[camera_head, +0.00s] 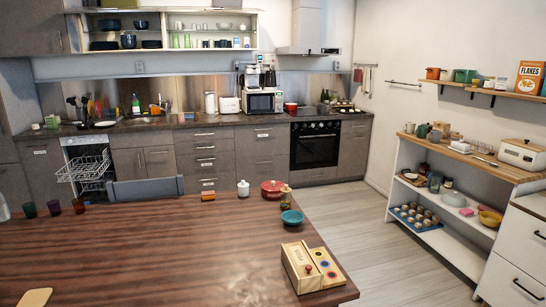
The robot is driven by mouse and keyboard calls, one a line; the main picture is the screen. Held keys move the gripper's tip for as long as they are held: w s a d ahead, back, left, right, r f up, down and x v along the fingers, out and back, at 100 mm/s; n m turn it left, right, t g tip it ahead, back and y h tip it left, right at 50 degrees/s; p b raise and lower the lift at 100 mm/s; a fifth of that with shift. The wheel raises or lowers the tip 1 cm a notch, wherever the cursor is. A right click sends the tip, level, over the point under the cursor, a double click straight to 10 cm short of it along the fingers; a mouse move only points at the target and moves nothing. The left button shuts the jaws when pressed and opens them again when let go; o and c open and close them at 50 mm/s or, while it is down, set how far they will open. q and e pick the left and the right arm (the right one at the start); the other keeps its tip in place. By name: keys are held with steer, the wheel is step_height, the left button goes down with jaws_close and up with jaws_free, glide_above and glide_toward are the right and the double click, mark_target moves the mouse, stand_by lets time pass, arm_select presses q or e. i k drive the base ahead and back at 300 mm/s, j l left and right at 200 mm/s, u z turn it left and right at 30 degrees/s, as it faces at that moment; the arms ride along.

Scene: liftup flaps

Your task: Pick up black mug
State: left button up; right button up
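No mug can be made out clearly as black at this size. Several small mugs or cups stand on the wooden top of the right-hand white shelf unit, among them a greenish-grey one (422,130) and a darker one (434,137). The open wall cabinet (165,51) at the back left holds dark dishes, including a dark upright vessel (129,40) that may be a mug or a pitcher. Neither of my grippers shows in this view.
A large wooden table (150,250) fills the foreground, with a teal bowl (292,217), a red pot (272,190), a wooden box (302,268) and several coloured cups. The dishwasher (87,165) is open. Free floor (370,240) lies between table and shelf unit (436,238).

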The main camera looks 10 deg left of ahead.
mark_target(198, 117)
steer(key=i+l+z, duration=0.6)
steer(key=i+z, duration=0.75)
steer(key=i+l+u, duration=0.1)
steer(key=i, duration=0.3)
steer(key=i+l+u, duration=0.15)
steer(key=i, duration=0.25)
steer(key=i+l+u, duration=0.1)
steer(key=i, duration=0.3)
steer(key=i+j+u, duration=0.25)
steer(key=u, duration=0.2)
steer(key=i+u, duration=1.15)
steer(key=u, duration=0.15)
steer(key=i+l+u, duration=0.15)
steer(key=i, duration=1.65)
steer(key=i+u, duration=0.35)
steer(key=i, duration=0.55)
steer(key=i+l+u, duration=0.15)
steer(key=i+u, duration=0.2)
steer(key=i, duration=0.5)
